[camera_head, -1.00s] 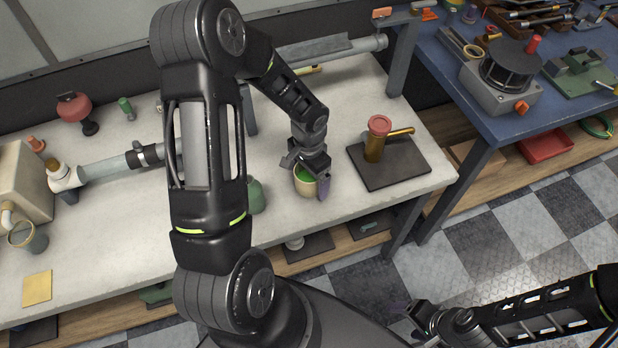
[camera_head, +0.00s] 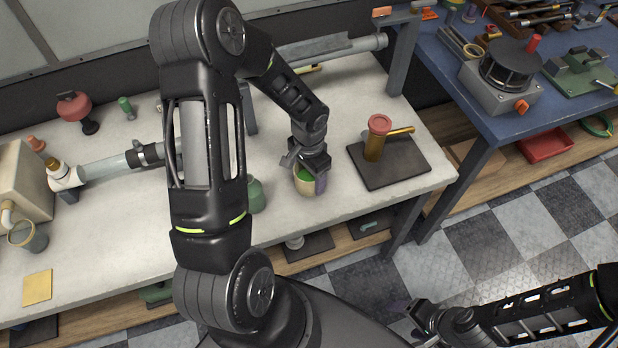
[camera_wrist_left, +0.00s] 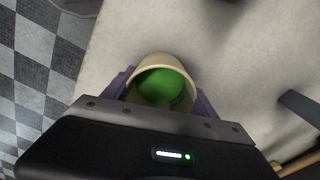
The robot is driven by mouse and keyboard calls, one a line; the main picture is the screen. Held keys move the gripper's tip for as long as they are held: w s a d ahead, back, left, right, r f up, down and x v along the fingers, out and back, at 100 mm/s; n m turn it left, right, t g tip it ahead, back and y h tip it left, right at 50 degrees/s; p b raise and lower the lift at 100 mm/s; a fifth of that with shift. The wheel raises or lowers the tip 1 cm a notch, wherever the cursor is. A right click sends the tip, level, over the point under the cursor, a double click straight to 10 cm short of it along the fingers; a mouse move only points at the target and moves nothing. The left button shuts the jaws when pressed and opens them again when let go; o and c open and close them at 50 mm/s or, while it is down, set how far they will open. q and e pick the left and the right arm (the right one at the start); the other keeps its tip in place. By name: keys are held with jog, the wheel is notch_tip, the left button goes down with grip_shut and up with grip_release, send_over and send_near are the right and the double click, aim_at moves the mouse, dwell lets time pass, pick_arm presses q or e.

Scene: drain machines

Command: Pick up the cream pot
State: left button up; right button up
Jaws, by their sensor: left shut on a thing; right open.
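The cream pot (camera_head: 304,188) with a green inside stands at the front edge area of the white table. It also shows in the left wrist view (camera_wrist_left: 163,60), between the purple fingers. My left gripper (camera_head: 308,179) is shut on the pot, one finger on each side of it. Whether the pot touches the table is hard to tell. My right gripper (camera_head: 412,318) is open and empty, low at the bottom right over the floor.
A dark square plate (camera_head: 405,165) with a red-topped brown post (camera_head: 375,140) stands right of the pot. A green container (camera_head: 255,196) is left of it, partly behind my arm. A grey pipe (camera_head: 115,165) lies further left. A blue table (camera_head: 500,118) stands at the right.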

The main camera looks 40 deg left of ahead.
pick_arm(q)
jog(key=c, duration=0.7)
jog(key=shift+r, duration=0.25)
notch_tip(320, 180, up, 10)
jog(key=shift+f+b, duration=0.25)
jog(key=shift+b, duration=0.2)
dwell(0.4)
dwell(0.7)
